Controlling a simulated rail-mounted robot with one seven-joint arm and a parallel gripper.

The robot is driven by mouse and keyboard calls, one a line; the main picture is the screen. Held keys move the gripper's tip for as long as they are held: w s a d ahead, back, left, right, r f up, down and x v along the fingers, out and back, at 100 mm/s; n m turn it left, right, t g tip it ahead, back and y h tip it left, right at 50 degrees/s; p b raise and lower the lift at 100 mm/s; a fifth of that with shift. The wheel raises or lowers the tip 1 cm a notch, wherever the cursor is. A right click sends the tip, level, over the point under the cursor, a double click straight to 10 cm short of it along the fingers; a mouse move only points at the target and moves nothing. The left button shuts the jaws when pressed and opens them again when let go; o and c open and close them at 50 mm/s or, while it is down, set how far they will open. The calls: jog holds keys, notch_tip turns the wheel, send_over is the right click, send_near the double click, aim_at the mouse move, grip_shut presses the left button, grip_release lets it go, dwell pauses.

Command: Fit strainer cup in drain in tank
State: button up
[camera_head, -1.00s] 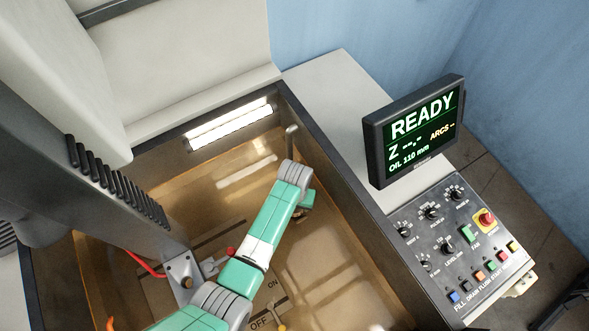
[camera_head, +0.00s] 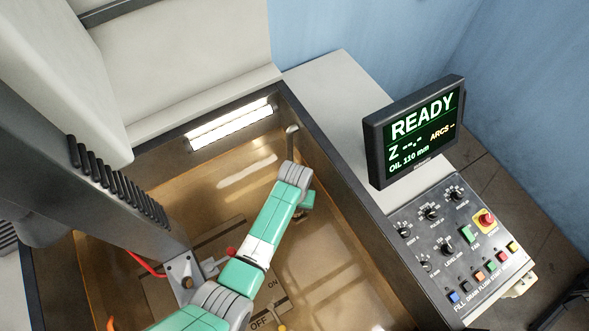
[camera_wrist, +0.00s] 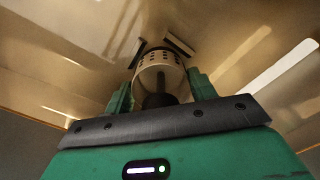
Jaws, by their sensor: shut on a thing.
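The strainer cup (camera_wrist: 157,72), a pale metal cup with rows of holes, shows in the wrist view beyond the gripper. My gripper (camera_wrist: 160,92) has its green fingers on both sides of the cup's dark stem and knob, shut on it. In the head view my gripper is mostly hidden behind my wrist; a bit of green shows at its right. The tank (camera_head: 343,205) is a dark-rimmed basin with amber oil, and my arm reaches down into it near the far right corner. I cannot make out the drain; two dark bars show beyond the cup in the wrist view.
A thin upright pipe (camera_head: 291,150) stands in the far right corner, close to my wrist. A machine column (camera_head: 110,170) with a clamp and red lead stands at the left. A monitor (camera_head: 418,131) and a control panel (camera_head: 455,240) are outside the right wall.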

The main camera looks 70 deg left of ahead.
jog(key=shift+f+b, duration=0.65)
jog(key=shift+f, duration=0.3)
jog(key=o, duration=1.6)
notch_tip(320, 180, up, 6)
jog(key=p, duration=0.6)
jog(key=shift+r, duration=0.1)
